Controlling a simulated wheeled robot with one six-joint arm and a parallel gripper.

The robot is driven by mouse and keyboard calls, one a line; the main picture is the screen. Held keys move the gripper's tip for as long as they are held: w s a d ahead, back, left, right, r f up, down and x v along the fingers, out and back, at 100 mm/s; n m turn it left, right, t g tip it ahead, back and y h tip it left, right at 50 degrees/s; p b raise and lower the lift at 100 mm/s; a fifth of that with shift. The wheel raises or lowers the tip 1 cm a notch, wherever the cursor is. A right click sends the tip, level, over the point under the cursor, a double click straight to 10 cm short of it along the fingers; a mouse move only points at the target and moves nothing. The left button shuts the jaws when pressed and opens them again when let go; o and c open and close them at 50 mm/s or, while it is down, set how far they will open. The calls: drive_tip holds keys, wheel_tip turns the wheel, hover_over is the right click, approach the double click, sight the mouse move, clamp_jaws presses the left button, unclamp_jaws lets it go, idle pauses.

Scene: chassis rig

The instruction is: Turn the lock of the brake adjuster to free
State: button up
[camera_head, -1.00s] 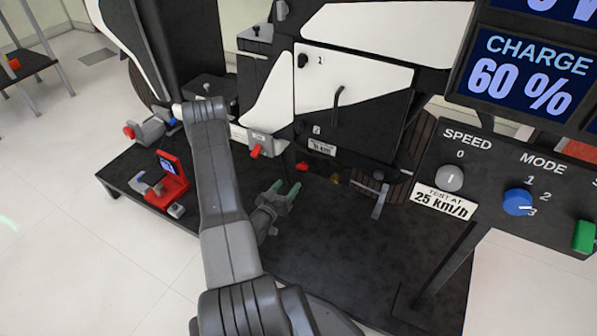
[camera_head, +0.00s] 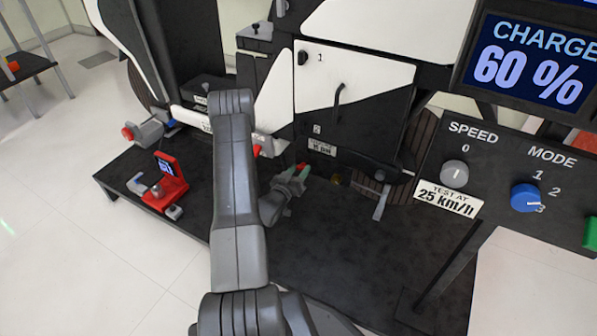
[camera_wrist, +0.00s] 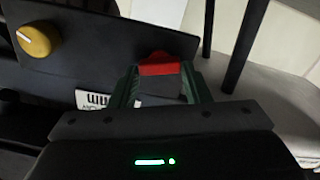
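The red lock lever (camera_wrist: 160,66) sits on a dark panel with a yellow knob (camera_wrist: 38,40), which I take to be the brake adjuster. My gripper (camera_wrist: 160,72) has its two green fingers apart, one on each side of the red lever. I cannot see clear contact between the fingers and the lever. The lever's markings are not visible.
A white label (camera_wrist: 95,100) is partly hidden behind the left finger. Another red-tipped lever (camera_head: 256,150) is left of my gripper, close to my arm. A red device (camera_head: 166,188) stands on the black platform (camera_head: 330,235). A control panel (camera_head: 500,180) is at right.

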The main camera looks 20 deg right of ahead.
drive_tip(key=c, duration=0.5)
drive_tip(key=shift+o, duration=0.2)
drive_tip(key=m+b, duration=0.2)
drive_tip(key=shift+f+b, duration=0.25)
drive_tip(key=shift+b, duration=0.15)
drive_tip(key=shift+s+r+m+b, duration=0.1)
drive_tip(key=shift+r+m+b, duration=0.2)
drive_tip(key=shift+m, duration=0.7)
drive_tip(key=o, duration=1)
drive_tip(key=p+v, duration=0.3)
drive_tip(key=v, duration=1)
drive_tip(key=shift+s+a+p, duration=0.25)
drive_tip(key=shift+p, duration=0.1)
